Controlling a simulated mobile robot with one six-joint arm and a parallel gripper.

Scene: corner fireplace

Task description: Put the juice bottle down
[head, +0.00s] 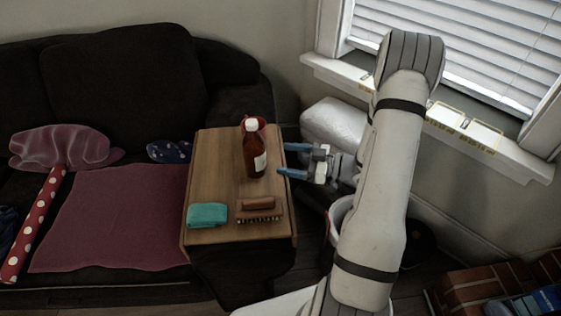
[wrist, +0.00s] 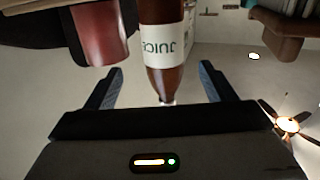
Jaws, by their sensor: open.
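The brown juice bottle (head: 255,158) with a white cap and white label stands upright on the small wooden table (head: 212,165). In the wrist view the bottle (wrist: 163,45) appears upside down, with its JUICE label inverted, ahead of and between the spread fingers. My gripper (head: 287,160) is open and empty just right of the bottle, at the table's right edge, with its blue fingers pointing left. A gap shows between fingertips and bottle in the head view. Both fingers also show apart in the wrist view (wrist: 162,72).
A red cup (head: 262,124) stands close behind the bottle. A teal folded cloth (head: 207,215) and a brown brush (head: 258,211) lie at the table's front. A dark sofa (head: 120,80) is at left; a window sill (head: 460,125) is at right. The table's left-middle is clear.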

